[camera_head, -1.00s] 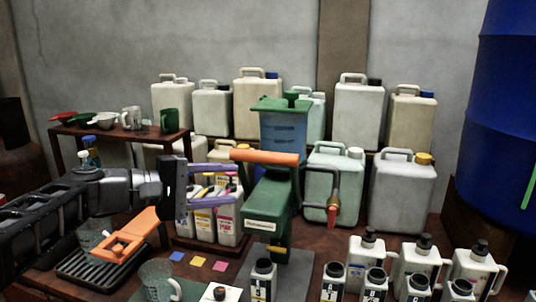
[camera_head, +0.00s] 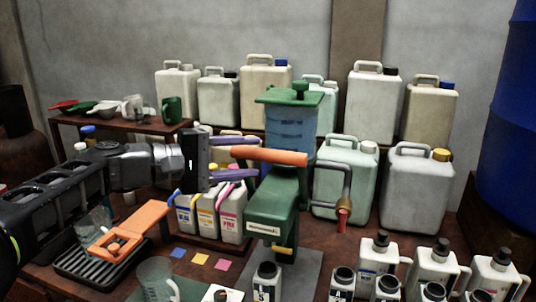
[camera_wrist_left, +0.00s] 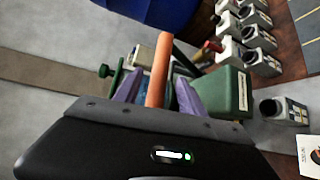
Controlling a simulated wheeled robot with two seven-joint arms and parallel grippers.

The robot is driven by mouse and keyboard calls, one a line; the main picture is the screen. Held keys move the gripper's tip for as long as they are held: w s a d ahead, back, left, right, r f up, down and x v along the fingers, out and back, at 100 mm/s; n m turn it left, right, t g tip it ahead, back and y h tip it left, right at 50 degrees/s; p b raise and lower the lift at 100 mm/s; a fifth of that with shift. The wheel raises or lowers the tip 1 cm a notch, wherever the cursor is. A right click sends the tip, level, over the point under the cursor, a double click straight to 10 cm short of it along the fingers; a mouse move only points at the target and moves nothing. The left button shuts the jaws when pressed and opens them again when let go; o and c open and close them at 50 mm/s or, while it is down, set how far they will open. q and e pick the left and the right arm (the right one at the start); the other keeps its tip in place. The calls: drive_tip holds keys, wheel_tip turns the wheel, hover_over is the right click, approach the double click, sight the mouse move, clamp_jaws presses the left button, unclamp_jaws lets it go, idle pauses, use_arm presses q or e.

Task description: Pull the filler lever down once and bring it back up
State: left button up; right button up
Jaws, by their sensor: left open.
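The filler (camera_head: 275,208) is a green machine with a blue see-through tank (camera_head: 290,124) on top. Its orange lever (camera_head: 285,158) sticks out to the left, nearly level. My left gripper (camera_head: 248,157) has purple fingers, one above and one below the lever's free end in the head view. The fingers are open and the lever lies between them, with no clear grip on it. In the left wrist view, the lever (camera_wrist_left: 158,70) also passes between the two spread purple fingers (camera_wrist_left: 158,92). My right gripper is not in view.
Below the filler is a grey base plate (camera_head: 308,270). Large pale canisters (camera_head: 415,190) stand behind and right. Black-capped bottles (camera_head: 432,262) fill the front right. An orange piece (camera_head: 130,232) lies over a drip rack (camera_head: 75,262).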

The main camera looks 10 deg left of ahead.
sight(260, 157)
use_arm(q)
drive_tip(key=x, duration=0.5)
drive_tip(key=shift+d+p, duration=0.1)
drive_tip(key=shift+p, duration=0.25)
clamp_jaws()
idle(1.1)
